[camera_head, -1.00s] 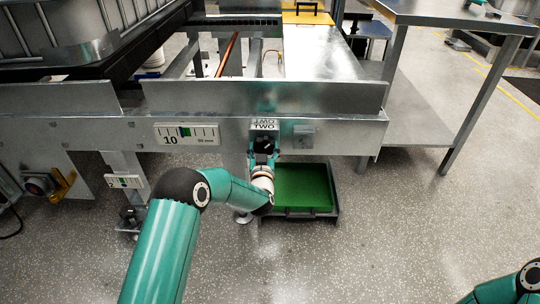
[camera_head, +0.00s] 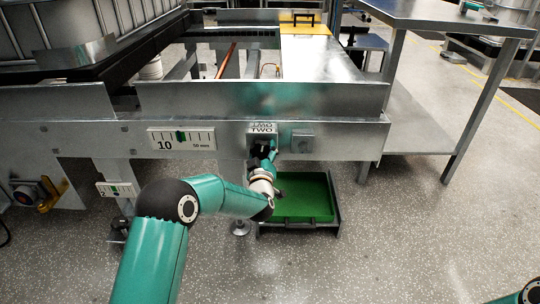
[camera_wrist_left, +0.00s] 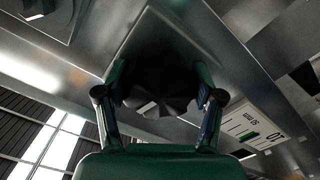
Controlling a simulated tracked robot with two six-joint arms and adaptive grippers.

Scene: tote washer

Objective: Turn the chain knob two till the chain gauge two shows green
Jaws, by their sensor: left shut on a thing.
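My left gripper (camera_head: 264,152) is at the front of the metal frame, just under a plate (camera_head: 263,128) marked TWO. In the left wrist view its fingers (camera_wrist_left: 160,88) close around a dark knob (camera_wrist_left: 165,70), one on each side. In the head view the gripper mostly hides the knob. To the left is a white gauge (camera_head: 182,139) reading 10 and 50 mm, with a green marker near mid-scale. It also shows in the left wrist view (camera_wrist_left: 250,125), with a green bar. My right gripper is out of view.
A green-bottomed tray (camera_head: 303,217) lies on the floor below the knob. A grey box (camera_head: 302,141) sits on the frame right of the plate. A smaller gauge (camera_head: 115,190) hangs lower left. A metal table (camera_head: 425,120) stands at right.

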